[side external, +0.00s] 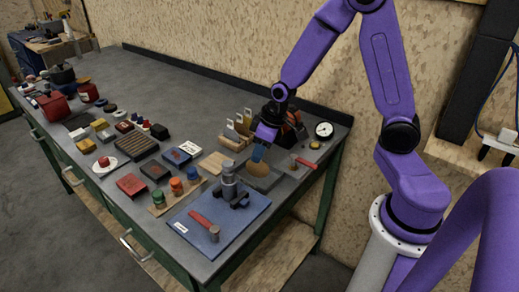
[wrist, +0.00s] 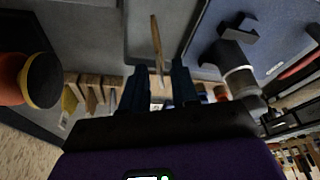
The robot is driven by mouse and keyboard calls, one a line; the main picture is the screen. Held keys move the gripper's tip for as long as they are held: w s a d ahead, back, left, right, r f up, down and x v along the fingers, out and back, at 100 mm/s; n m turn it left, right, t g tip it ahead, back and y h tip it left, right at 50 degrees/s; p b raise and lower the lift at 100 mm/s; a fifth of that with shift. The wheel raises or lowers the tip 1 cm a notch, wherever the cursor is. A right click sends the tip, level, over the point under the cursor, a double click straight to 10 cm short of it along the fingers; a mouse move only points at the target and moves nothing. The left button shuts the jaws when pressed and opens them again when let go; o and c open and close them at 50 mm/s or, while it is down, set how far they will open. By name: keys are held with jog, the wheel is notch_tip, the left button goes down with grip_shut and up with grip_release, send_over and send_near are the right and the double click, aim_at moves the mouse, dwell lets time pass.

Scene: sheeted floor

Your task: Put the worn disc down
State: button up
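The worn disc (side external: 259,168) is brown and round, just below the blue fingers of my gripper (side external: 259,154) in the side view. It stands on edge, a little tilted, over a shallow grey tray (side external: 268,184). In the wrist view the disc (wrist: 156,42) shows as a thin tan edge reaching between the two dark blue fingers of my gripper (wrist: 160,78). Dark gaps seem to show beside it, so I cannot tell whether the fingers press on it. Whether its lower edge touches the tray is also unclear.
A grey metal stand (side external: 229,182) on a blue mat (side external: 246,225) is close in front. A red-handled tool (side external: 304,163) lies right of the tray. A wooden holder with tools (side external: 235,133) and a round gauge (side external: 323,129) stand behind. Open bench (side external: 180,80) lies far left.

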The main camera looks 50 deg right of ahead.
jog(key=v, duration=1.1)
jog(key=s+a+n+g, duration=0.1)
jog(key=s+a+n, duration=0.2)
jog(key=s, duration=0.7)
jog(key=s+a+n+g+h, duration=0.1)
jog(key=s+a+n, duration=0.3)
jog(key=s, duration=0.7)
jog(key=shift+s+a+n+g, duration=0.15)
jog(key=shift+s+n+g, duration=0.05)
jog(key=shift+n+g, duration=0.35)
